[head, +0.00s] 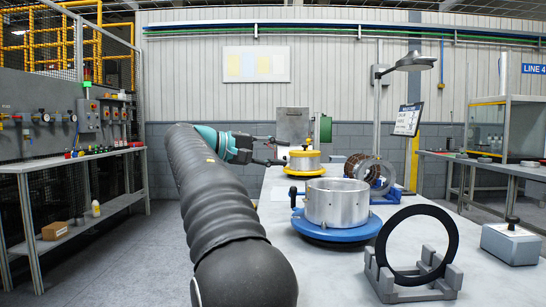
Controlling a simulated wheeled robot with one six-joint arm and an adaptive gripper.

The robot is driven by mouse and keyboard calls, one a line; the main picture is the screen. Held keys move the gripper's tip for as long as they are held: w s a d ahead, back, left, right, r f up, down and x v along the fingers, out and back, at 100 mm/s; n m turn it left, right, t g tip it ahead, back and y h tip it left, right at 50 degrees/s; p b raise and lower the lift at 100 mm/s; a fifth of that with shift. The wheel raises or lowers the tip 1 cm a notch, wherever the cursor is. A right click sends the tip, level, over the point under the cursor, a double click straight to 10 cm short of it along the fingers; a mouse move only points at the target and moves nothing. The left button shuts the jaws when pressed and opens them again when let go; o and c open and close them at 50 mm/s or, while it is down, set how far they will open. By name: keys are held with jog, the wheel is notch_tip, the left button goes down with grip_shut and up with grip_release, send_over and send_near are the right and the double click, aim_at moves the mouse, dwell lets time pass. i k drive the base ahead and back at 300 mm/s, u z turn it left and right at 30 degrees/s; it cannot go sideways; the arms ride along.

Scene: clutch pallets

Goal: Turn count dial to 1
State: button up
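No dial with readable numbers can be made out. A grey box (510,243) with a black knob (513,222) on top stands at the right front of the table; I cannot tell whether this is the count dial, and no markings are readable. My gripper (284,152) is at the far end of my arm, beyond the table's near half and left of the yellow-based fixture. Its two dark fingers look spread apart, with nothing seen between them. It is far from the grey box.
The grey table (345,276) carries a metal ring housing (337,203) on a blue turntable (336,232), a black ring (447,236) in a grey stand, a yellow-based fixture (304,169), and metal rings (376,176) behind. A lamp (413,62) overhangs the back right.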

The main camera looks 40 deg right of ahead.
aim_at(512, 221)
jog(key=k, duration=1.5)
